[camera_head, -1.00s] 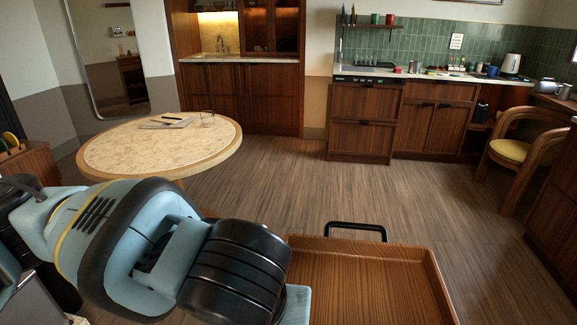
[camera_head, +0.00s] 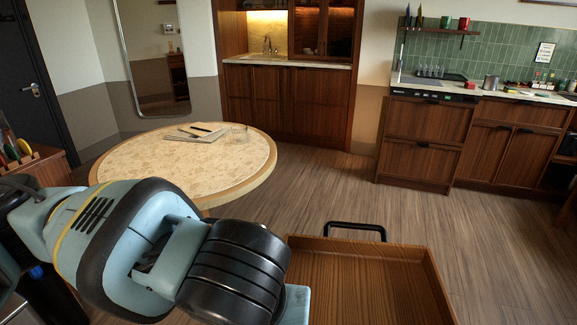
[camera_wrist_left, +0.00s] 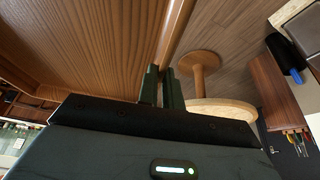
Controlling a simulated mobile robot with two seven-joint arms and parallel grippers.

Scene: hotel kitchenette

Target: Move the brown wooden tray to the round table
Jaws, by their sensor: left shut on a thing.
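The brown wooden tray (camera_head: 365,280) is at the bottom centre-right of the head view, empty, with a black handle (camera_head: 355,230) at its far side. Its lower part is cut off by the picture edge. In the left wrist view the tray (camera_wrist_left: 85,45) fills the upper left. My left gripper (camera_wrist_left: 165,85) is shut on the tray's edge there; my arm hides this grip in the head view. The round table (camera_head: 262,180) stands ahead and left of the tray, apart from it. It also shows in the left wrist view (camera_wrist_left: 228,108). My right gripper is out of view.
Wooden cabinets (camera_head: 285,105) line the back wall, and a kitchen counter (camera_head: 425,140) is at right. The wooden floor (camera_head: 325,200) between table and counter is clear.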

